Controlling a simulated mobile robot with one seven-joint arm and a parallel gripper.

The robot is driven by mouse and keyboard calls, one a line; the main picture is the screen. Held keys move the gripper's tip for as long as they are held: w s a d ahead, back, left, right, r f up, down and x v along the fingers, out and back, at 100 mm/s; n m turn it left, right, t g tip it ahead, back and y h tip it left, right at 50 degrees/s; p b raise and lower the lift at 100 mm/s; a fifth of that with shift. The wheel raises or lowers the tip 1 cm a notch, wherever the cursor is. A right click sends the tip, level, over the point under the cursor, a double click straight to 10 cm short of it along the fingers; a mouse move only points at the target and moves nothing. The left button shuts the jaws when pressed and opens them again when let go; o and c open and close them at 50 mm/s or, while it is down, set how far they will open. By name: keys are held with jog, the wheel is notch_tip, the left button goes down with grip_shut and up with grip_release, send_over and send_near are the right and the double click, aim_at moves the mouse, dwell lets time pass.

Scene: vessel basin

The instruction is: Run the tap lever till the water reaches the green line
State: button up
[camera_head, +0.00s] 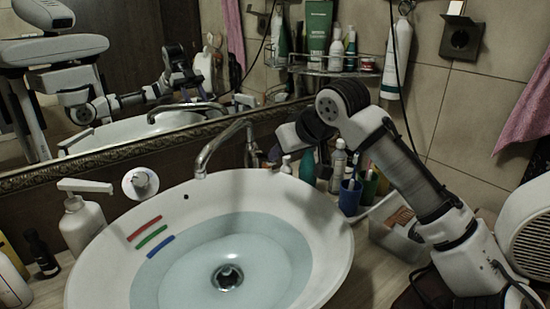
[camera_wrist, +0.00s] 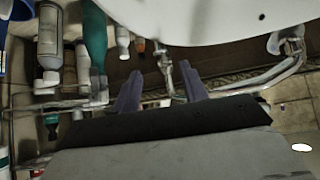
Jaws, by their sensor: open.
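The white basin (camera_head: 329,222) holds clear water (camera_head: 270,246) over a drain. Red (camera_head: 144,228), green (camera_head: 152,237) and blue (camera_head: 160,246) lines mark its left inner wall, red highest. The water's edge lies about at the blue line, below the green. The chrome tap spout (camera_head: 207,153) arches over the back rim; I see no stream from it. In the wrist view the spout (camera_wrist: 290,66) is at right, and a slim chrome part (camera_wrist: 166,66), apparently the lever, stands between my open fingers. My gripper (camera_wrist: 160,72) is open; contact is unclear. The head view mostly hides it.
Bottles and a blue cup (camera_head: 350,197) crowd the right of the basin, below my arm. A soap dispenser (camera_head: 82,222) stands at left. A mirror (camera_head: 140,70) and a loaded wire shelf (camera_head: 325,70) are behind. A clear box (camera_head: 393,235) sits at right.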

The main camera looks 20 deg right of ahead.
aim_at(264, 159)
jog(key=x, duration=0.7)
jog(key=shift+p, duration=0.4)
grip_shut()
jog(key=shift+r, duration=0.1)
